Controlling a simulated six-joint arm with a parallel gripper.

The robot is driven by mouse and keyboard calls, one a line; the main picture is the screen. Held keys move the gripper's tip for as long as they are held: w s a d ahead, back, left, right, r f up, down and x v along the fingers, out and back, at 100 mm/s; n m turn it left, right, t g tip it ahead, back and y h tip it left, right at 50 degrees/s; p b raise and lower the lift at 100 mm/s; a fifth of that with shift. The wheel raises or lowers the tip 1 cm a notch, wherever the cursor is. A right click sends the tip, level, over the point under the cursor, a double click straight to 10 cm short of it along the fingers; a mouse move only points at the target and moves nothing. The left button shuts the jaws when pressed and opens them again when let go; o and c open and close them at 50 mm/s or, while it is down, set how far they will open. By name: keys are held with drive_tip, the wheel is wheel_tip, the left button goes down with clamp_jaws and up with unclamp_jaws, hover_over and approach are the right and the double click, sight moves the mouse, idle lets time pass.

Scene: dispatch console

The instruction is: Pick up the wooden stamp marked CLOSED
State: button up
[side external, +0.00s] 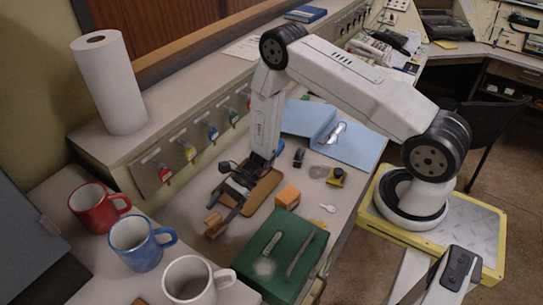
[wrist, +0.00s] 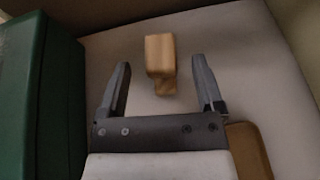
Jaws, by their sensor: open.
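A wooden stamp (side external: 213,222) lies on the desk just beyond my gripper's fingertips; no CLOSED marking can be read on it. In the wrist view the stamp (wrist: 160,52) is centred ahead, in line with the gap between the fingers, and no finger touches it. My gripper (side external: 225,204) is open and empty, low over the desk. In the wrist view my gripper (wrist: 161,78) shows both fingers spread apart, one to each side of the stamp's line.
A green box (side external: 290,240) stands right of the stamp, with an orange block (side external: 287,196) behind it. A brown board (side external: 268,186) lies near my gripper. Red (side external: 90,208), blue (side external: 140,245) and white (side external: 188,281) mugs stand to the left and front.

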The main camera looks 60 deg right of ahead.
sight(216, 215)
drive_tip(key=shift+x, duration=2.2)
drive_tip(key=shift+r, duration=0.1)
drive_tip(key=shift+w, duration=0.1)
clamp_jaws()
